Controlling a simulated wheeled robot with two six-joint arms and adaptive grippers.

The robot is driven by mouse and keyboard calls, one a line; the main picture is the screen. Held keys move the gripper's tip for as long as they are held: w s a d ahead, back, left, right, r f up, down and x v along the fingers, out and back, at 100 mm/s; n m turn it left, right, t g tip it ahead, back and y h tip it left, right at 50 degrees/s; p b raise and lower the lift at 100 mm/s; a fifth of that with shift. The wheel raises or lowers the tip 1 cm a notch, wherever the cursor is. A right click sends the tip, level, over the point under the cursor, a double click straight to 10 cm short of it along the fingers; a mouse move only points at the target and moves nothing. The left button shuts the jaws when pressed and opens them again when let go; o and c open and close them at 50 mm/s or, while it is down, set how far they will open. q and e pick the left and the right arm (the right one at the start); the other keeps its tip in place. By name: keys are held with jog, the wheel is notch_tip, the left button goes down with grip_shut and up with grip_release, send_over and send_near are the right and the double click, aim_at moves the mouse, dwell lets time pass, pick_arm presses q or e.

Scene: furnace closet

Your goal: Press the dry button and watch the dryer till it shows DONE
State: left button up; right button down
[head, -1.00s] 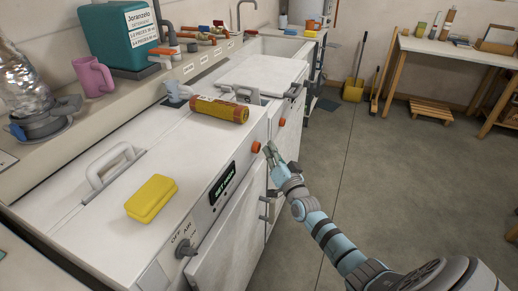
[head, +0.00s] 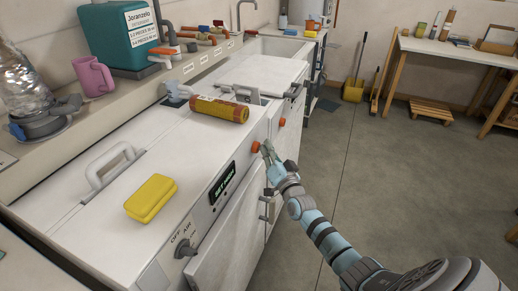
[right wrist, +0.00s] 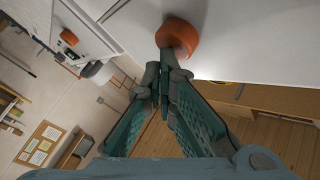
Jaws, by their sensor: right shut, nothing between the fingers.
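The dryer (head: 108,213) is a white machine with a tilted front panel. Its small dark display (head: 222,184) shows green letters that seem to read SET HIGH, not DONE. The orange round button (head: 255,147) is on the front panel, beyond the display; it also shows in the right wrist view (right wrist: 177,36). My right gripper (head: 265,148) is shut and empty, its fingertips at the button's face. In the right wrist view the fingertips (right wrist: 161,75) are just below the button; I cannot tell whether they touch. My left gripper is not in view.
A selector knob (head: 184,249) marked OFF and AIR is nearer me. A yellow sponge (head: 151,198) and an orange-yellow cylinder (head: 219,108) lie on top. A second orange button (head: 282,122) is on the neighbouring white unit. The floor (head: 370,170) to the right is open.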

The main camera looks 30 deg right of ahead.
jog(key=shift+w+a, duration=0.35)
jog(key=shift+w, duration=0.15)
dwell(0.5)
jog(key=shift+s+d, duration=0.7)
jog(key=shift+s, duration=0.35)
jog(key=shift+p, duration=0.3)
jog(key=s+d, duration=0.1)
jog(key=s, duration=0.1)
jog(key=s+d+p, duration=0.1)
jog(key=s+d, duration=0.1)
jog(key=shift+f, duration=0.1)
dwell(0.6)
